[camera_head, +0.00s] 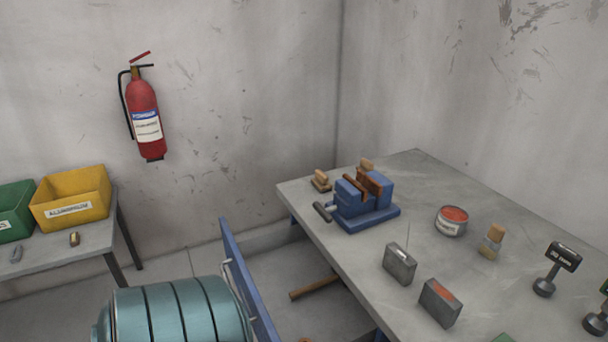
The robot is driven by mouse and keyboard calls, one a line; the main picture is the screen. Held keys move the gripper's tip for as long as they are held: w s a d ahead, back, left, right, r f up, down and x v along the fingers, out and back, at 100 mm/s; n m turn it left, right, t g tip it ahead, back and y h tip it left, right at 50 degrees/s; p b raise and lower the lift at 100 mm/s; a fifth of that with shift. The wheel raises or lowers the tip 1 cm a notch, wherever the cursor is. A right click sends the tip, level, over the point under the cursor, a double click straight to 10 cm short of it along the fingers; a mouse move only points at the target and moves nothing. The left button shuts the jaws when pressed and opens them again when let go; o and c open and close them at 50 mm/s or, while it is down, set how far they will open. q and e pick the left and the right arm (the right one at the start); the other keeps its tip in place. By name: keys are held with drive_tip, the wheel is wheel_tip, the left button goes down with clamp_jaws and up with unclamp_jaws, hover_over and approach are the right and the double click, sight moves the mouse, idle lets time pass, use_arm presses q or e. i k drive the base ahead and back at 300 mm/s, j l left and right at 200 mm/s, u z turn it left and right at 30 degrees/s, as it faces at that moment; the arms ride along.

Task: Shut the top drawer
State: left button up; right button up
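A blue upright panel (246,279) with a thin metal handle (236,283) on its left side stands out from the left side of the grey workbench (317,230). It looks like the front of a pulled-out drawer, with a gap between it and the bench. A wooden handle (314,288) shows in that gap; I cannot tell what it rests on. The panel's lower end is cut off by the picture's bottom edge. Neither of my grippers is in view.
A teal ribbed rounded body (180,309) is close left of the panel. The bench holds a blue vise (364,200), a tin (452,220) and several small items. A yellow bin (72,196) sits on a left table. A fire extinguisher (144,112) hangs on the wall.

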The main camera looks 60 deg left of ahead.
sight(264, 269)
drive_tip(key=u, duration=2.35)
